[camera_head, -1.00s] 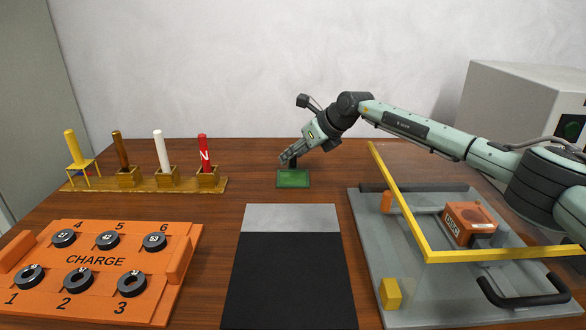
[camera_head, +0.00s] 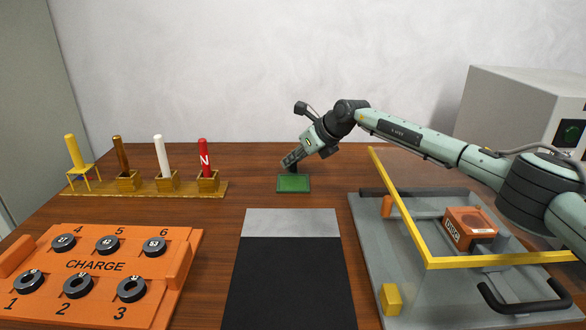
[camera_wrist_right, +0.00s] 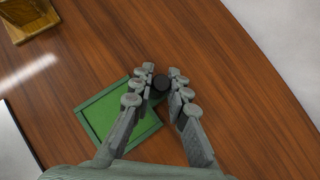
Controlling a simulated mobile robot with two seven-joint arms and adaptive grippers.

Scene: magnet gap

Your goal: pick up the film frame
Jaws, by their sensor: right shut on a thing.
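The film frame (camera_head: 293,184) is a small green panel with a darker green rim. It lies on the wooden table at the back centre, and it also shows in the right wrist view (camera_wrist_right: 112,112). A short black knob (camera_wrist_right: 161,84) stands at its edge. My right gripper (camera_head: 290,161) reaches down over the frame from the right. In the right wrist view my right gripper (camera_wrist_right: 161,80) has its fingers closed in on both sides of the knob. I cannot tell any gap between the frame and the table. My left gripper is out of view.
A wooden rack (camera_head: 147,188) with several coloured rods stands left of the frame. An orange CHARGE tray (camera_head: 105,265) with black rings is at the front left. A black and grey mat (camera_head: 291,270) lies in front. A grey plate (camera_head: 380,235) with a yellow bar (camera_head: 400,211) is at right.

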